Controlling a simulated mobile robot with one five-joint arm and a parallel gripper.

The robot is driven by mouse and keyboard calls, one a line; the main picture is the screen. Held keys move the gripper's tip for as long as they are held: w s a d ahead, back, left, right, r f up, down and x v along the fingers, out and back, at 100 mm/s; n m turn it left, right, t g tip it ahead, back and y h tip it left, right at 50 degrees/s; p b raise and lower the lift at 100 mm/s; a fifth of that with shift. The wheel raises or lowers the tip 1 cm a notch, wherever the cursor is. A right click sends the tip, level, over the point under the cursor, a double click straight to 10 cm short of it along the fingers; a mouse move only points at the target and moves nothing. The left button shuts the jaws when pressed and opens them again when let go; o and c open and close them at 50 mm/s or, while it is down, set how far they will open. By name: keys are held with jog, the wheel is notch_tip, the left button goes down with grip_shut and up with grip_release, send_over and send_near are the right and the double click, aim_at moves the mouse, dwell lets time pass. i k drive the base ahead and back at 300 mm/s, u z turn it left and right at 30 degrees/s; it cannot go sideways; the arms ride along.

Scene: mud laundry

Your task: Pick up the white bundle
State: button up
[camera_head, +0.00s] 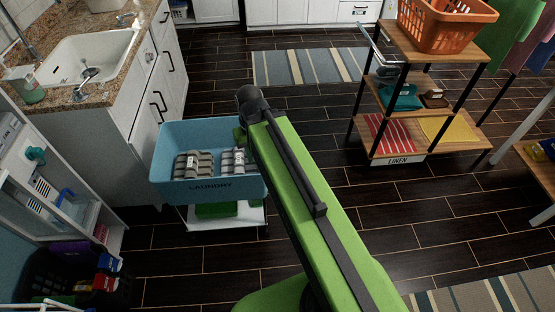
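Two pale grey-white rolled bundles with white bands lie side by side in the blue laundry bin: a left bundle (182,167) and a right bundle (228,167). I cannot tell which of them is the white bundle. The blue bin (170,190) is marked LAUNDRY. My green arm reaches up to the bin's right side and covers part of its right edge. My gripper is hidden behind the arm, so its fingers and anything in them do not show.
A white cart shelf with a green item (216,210) sits under the bin. A sink counter (110,80) stands at the left, above white cabinets. A wooden rack (445,150) with an orange basket (445,30) stands at the right. Dark floor (310,135) lies clear between.

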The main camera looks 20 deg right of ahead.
aim_at(234, 161)
jog(key=z, duration=5.25)
jog(key=i, duration=0.1)
jog(key=z, duration=2.6)
jog(key=k, duration=1.65)
jog(key=z, duration=0.6)
